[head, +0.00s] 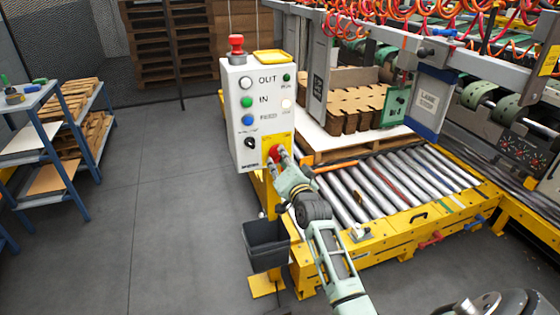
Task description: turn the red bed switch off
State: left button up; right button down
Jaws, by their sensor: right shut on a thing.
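The red bed switch (274,152) is a red knob on the yellow plate at the lower right of the white control box (237,125). My right gripper (279,158) is at the knob, its fingers shut around it. The fingers hide part of the knob, so I cannot tell which way it is turned. My right arm reaches up to it from the bottom of the head view. My left gripper is not in view.
A grey bin (266,245) hangs below. The roller conveyor (385,190) is close at right. Floor at left is clear up to the blue shelves (70,155).

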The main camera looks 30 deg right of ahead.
jog(key=shift+n, duration=0.4)
jog(key=n+p, duration=0.2)
jog(key=n, duration=0.1)
jog(key=shift+n, duration=0.4)
jog(key=n+p, duration=0.1)
jog(key=n, duration=0.3)
jog(key=shift+d+f, duration=0.1)
jog(key=shift+d, duration=0.1)
jog(key=n, duration=0.9)
jog(key=shift+s+d+p, duration=0.1)
jog(key=shift+d+p, duration=0.05)
jog(key=shift+p, duration=0.25)
jog(key=shift+n, duration=0.4)
jog(key=c, duration=1.8)
grip_release()
jog(key=shift+o, duration=0.2)
